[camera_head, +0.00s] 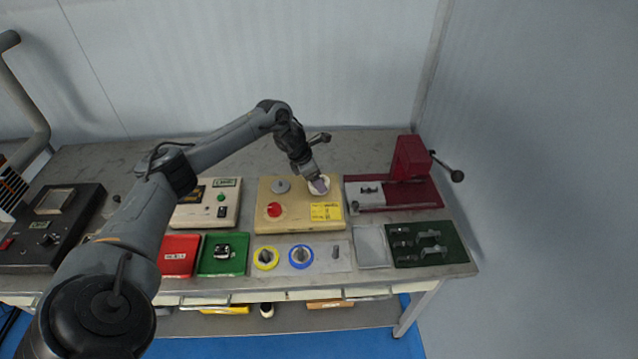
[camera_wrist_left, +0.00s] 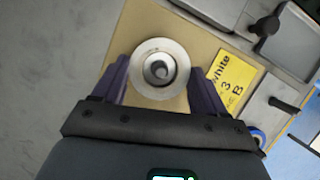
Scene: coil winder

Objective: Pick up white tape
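The white tape (camera_wrist_left: 139,82) is a pale roll around a grey metal post in the left wrist view. In the head view, the tape (camera_head: 326,181) sits at the right of a beige base (camera_head: 298,222), partly hidden by my left gripper. My left gripper (camera_head: 318,186) reaches down over it. In the left wrist view, its two dark purple fingers (camera_wrist_left: 160,75) stand apart on either side of the roll, very close to its rim. I cannot tell whether they touch it. My right gripper is not in view.
The beige base carries a red knob (camera_head: 274,210), a grey disc (camera_head: 281,186) and a yellow label (camera_head: 326,211). A yellow roll (camera_head: 265,258) and blue roll (camera_head: 301,257) lie in front on a grey plate. A red press (camera_head: 410,158) stands right.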

